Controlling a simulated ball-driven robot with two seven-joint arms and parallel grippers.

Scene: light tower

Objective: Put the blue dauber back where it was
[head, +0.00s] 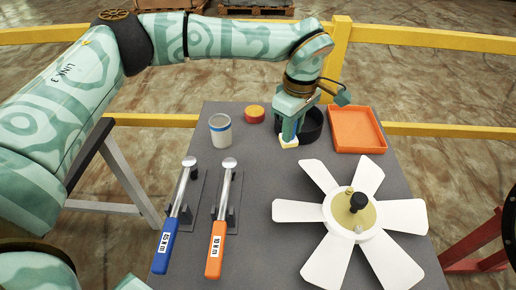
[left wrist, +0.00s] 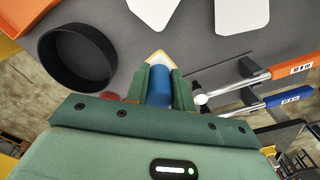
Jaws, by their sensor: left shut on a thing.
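My left gripper (head: 289,138) is shut on the blue dauber, over the back middle of the grey table, just left of and in front of a round black bin. In the left wrist view the blue dauber (left wrist: 158,88) sits between the two green fingers, with its pale, yellow-edged tip pointing away from the palm. In the head view only that pale tip (head: 289,143) shows below the fingers; the gripper hides the rest. I cannot tell whether the tip touches the table. My right gripper is not in view.
A white pot with a blue band (head: 220,133) and a red round tin (head: 254,115) stand left of the gripper. The black bin (head: 314,126) and orange tray (head: 357,130) are right. Blue (head: 167,245) and orange (head: 216,248) wrenches and a white-bladed fan (head: 405,214) lie in front.

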